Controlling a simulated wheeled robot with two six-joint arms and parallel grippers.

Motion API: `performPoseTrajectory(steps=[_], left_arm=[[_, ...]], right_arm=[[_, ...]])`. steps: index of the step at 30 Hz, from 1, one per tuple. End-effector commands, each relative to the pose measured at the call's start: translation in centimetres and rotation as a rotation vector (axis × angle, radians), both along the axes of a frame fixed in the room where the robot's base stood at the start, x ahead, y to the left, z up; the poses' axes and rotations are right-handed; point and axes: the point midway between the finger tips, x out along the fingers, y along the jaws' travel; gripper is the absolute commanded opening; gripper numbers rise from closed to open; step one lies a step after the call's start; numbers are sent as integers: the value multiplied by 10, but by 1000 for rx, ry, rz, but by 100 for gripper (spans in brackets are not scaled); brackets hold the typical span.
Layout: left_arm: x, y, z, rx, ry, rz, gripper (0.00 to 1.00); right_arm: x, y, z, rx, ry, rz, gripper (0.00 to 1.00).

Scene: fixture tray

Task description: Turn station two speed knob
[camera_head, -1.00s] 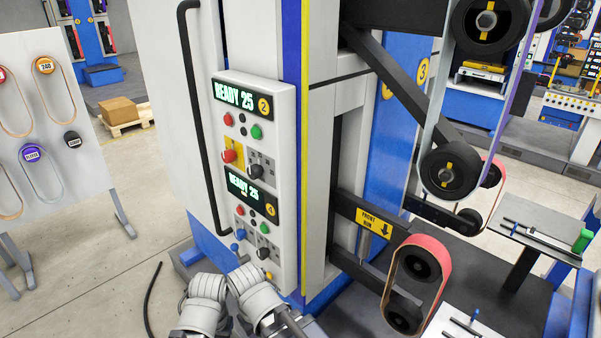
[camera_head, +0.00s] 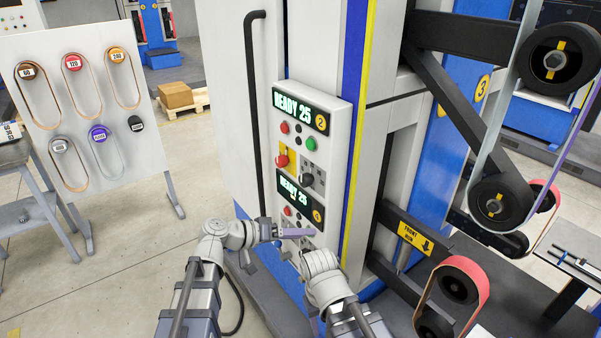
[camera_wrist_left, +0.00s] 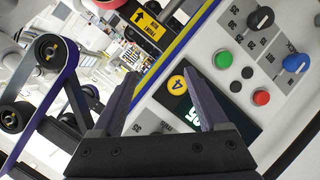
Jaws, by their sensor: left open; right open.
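The station two speed knob (camera_head: 307,180) is a black knob on a grey scale plate, low right in the upper panel section marked 2. Its display (camera_head: 298,108) reads READY 25. My left gripper (camera_head: 297,232) is below that knob, in front of the lower section marked 4, and apart from the knob. In the left wrist view its two dark fingers (camera_wrist_left: 160,105) are spread and empty, with the station four display (camera_wrist_left: 178,103), green button and knobs beyond. My right arm's wrist (camera_head: 321,264) is below; its gripper's fingers are mostly hidden.
A red knob (camera_head: 282,160) on a yellow plate sits left of the speed knob. A black vertical handle (camera_head: 257,110) is left of the panel. Belt wheels (camera_head: 497,205) and a red belt (camera_head: 467,272) are at the right. A belt board (camera_head: 85,105) stands at the left.

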Motion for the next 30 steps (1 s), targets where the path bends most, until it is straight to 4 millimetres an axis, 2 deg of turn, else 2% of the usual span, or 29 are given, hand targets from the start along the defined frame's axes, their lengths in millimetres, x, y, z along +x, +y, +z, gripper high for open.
performPoseTrajectory(steps=[1,3,6,9,13,17,30], left_arm=[[16,13,25,-66,-46,39,77],[31,27,50,-146,-105,85,77],[45,45,76,-226,-167,138,77],[52,56,90,-271,-202,170,77],[55,61,95,-291,-218,184,77],[57,58,95,-292,-217,182,77],[92,7,95,-292,-215,180,77]], right_arm=[[0,0,9,0,0,0,50],[0,0,13,0,0,0,50],[0,0,16,0,0,0,50],[0,0,18,0,0,0,50],[0,0,18,0,0,0,50],[0,0,18,0,0,0,50],[0,0,18,0,0,0,50]])
